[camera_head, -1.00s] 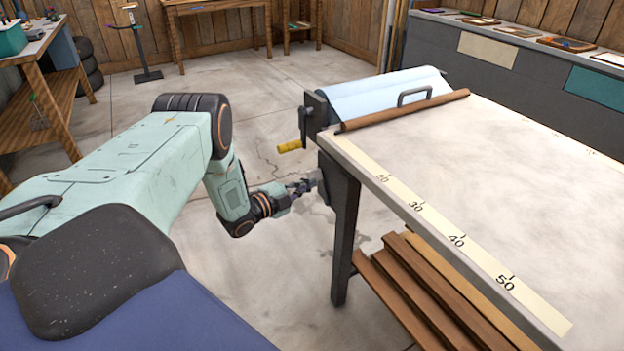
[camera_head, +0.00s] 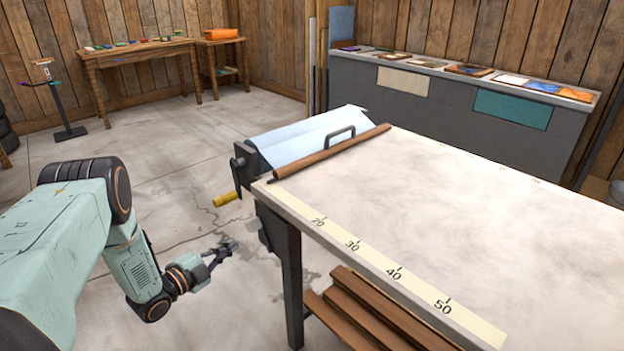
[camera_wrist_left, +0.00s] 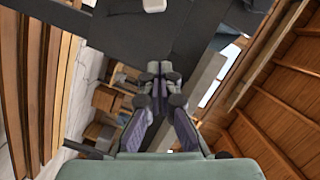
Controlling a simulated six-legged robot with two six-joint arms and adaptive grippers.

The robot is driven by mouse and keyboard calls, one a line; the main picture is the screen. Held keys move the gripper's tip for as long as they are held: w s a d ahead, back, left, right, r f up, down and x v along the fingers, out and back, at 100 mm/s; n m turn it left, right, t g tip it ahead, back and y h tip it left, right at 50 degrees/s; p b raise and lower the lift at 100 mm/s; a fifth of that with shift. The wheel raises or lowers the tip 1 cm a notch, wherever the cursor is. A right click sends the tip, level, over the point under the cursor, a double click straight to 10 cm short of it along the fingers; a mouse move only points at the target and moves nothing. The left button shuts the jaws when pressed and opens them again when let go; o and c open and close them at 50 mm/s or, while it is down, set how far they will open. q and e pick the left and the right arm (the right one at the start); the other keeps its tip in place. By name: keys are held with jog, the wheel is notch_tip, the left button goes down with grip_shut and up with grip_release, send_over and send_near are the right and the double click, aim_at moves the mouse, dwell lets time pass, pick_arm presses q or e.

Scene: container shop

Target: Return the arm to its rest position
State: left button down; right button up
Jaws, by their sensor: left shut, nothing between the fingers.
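My left arm comes in from the left in the head view, bent downward at the elbow. My left gripper (camera_head: 226,250) is at its end, shut and empty. It is over the concrete floor, left of the table's near leg and below the yellow crank handle (camera_head: 226,199). In the left wrist view my left gripper (camera_wrist_left: 160,70) has its fingertips together, with nothing held. My right arm and gripper are in neither view.
A long table (camera_head: 450,190) with a printed scale and a roller with pale blue sheet (camera_head: 310,139) fills the right. Brown planks (camera_head: 372,312) lie beneath it. A grey counter (camera_head: 440,105) and a wooden bench (camera_head: 140,55) stand behind. The floor left of the table is open.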

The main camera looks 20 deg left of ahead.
pick_arm(q)
jog(key=s+d+f+n+g+y, duration=0.1)
jog(key=s+f+n+g+y, duration=0.25)
jog(key=f+n, duration=0.45)
jog(key=s+d+f+n+g, duration=0.5)
jog(key=s+d+n, duration=0.1)
jog(key=s+d, duration=0.4)
jog(key=s+d+r+g, duration=0.3)
jog(key=s+d, duration=0.3)
jog(key=s, duration=0.4)
jog(key=s+d+r+n+g, duration=0.1)
jog(key=s+d+r+g, duration=0.2)
jog(key=s, duration=0.7)
jog(key=shift+s+d+n+g+h, duration=0.35)
jog(key=shift+d+g, duration=0.7)
jog(key=shift+d, duration=0.8)
